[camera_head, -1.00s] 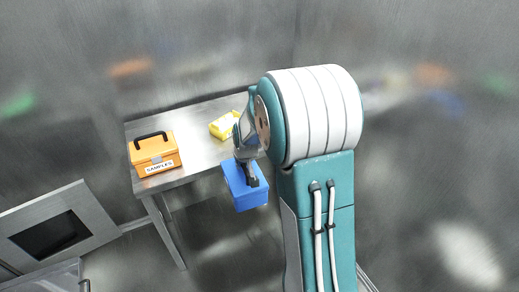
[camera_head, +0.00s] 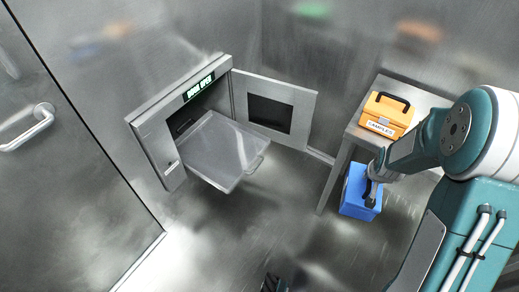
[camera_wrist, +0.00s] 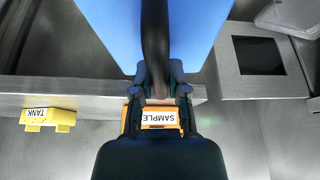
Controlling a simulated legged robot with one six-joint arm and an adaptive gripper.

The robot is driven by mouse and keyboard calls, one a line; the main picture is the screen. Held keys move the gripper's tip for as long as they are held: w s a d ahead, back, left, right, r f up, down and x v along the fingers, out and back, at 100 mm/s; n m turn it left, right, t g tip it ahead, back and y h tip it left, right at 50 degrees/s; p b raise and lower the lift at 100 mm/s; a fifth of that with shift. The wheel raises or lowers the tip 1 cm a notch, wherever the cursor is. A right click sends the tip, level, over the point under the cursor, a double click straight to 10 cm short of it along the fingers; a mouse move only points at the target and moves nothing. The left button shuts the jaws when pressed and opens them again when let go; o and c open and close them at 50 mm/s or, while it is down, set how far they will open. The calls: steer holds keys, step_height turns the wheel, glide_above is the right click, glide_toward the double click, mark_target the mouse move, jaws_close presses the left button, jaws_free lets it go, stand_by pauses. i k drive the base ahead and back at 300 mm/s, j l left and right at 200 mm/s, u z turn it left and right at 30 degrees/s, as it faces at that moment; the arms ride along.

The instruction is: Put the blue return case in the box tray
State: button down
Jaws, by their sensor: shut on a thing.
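The blue return case (camera_head: 355,194) hangs from my gripper (camera_head: 373,188) beside the metal table, clear of the floor. In the wrist view my gripper (camera_wrist: 160,88) is shut on the black handle of the blue case (camera_wrist: 205,28), whose body fills the top middle. The box tray (camera_head: 222,150) is a flat grey tray sticking out of an open wall hatch, left of the case. Its visible top is empty. A wide gap of floor lies between case and tray.
An orange SAMPLES case (camera_head: 388,112) stands on the metal table (camera_head: 412,92). A yellow TANK item (camera_wrist: 48,119) shows in the wrist view. The open hatch door (camera_head: 272,108) stands right of the tray. A door with a handle (camera_head: 28,128) is at left.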

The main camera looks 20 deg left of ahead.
mark_target(232, 157)
steer(key=u, duration=1.1)
steer(key=i+l+u, duration=0.1)
steer(key=u, duration=0.25)
steer(key=i+l+u, duration=0.1)
steer(key=u, duration=0.25)
steer(key=i+l+u, duration=0.1)
steer(key=u, duration=0.25)
steer(key=i+l+u, duration=0.25)
steer(key=l, duration=0.15)
steer(key=l+u, duration=0.55)
steer(key=l, duration=0.25)
